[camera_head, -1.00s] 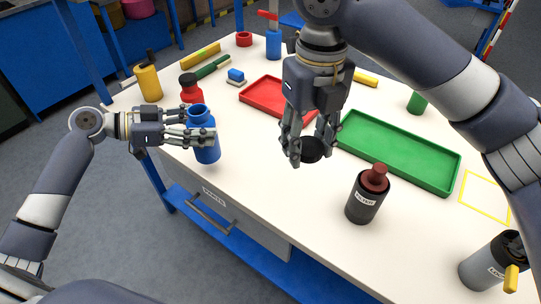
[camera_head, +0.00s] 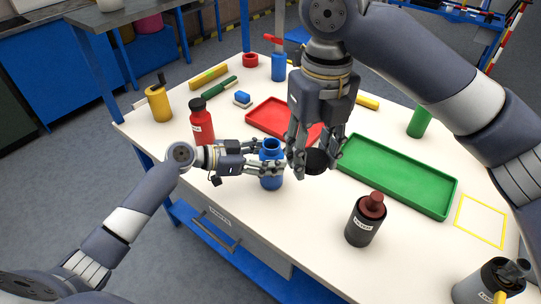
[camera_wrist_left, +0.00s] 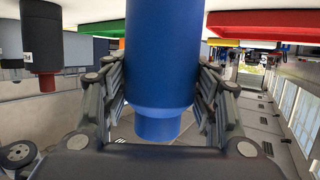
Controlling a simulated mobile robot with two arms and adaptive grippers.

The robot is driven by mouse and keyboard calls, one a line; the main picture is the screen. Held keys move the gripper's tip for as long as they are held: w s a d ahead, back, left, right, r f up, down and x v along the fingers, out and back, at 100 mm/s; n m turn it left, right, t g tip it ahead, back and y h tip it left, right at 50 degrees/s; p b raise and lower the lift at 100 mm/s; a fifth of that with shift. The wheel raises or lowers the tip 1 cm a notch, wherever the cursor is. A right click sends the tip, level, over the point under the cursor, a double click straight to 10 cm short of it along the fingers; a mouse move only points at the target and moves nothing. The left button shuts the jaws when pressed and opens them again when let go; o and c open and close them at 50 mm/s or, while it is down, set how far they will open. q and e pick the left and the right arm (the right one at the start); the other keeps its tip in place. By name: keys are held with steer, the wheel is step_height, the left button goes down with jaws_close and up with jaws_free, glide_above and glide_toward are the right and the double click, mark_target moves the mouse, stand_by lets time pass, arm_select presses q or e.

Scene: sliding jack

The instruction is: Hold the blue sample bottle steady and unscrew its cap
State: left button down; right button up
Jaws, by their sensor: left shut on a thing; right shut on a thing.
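The blue sample bottle (camera_head: 271,180) stands upright above or on the white table, its neck (camera_head: 271,148) open with no cap on it. My left gripper (camera_head: 268,168) is shut on the bottle from the left. In the left wrist view the blue bottle (camera_wrist_left: 164,70) fills the middle between the fingers. My right gripper (camera_head: 313,160) points down, just right of the bottle and apart from it. It is shut on a round black cap (camera_head: 316,161). I cannot tell whether the bottle's base touches the table.
A red bottle (camera_head: 201,125) and a yellow can (camera_head: 159,104) stand left. A dark bottle (camera_head: 365,222) stands front right. The table's front edge is close below the blue bottle.

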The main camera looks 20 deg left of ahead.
arm_select(q)
steer(key=shift+f, duration=0.25)
steer(key=shift+f, duration=0.15)
steer(key=c, duration=0.6)
jaws_free()
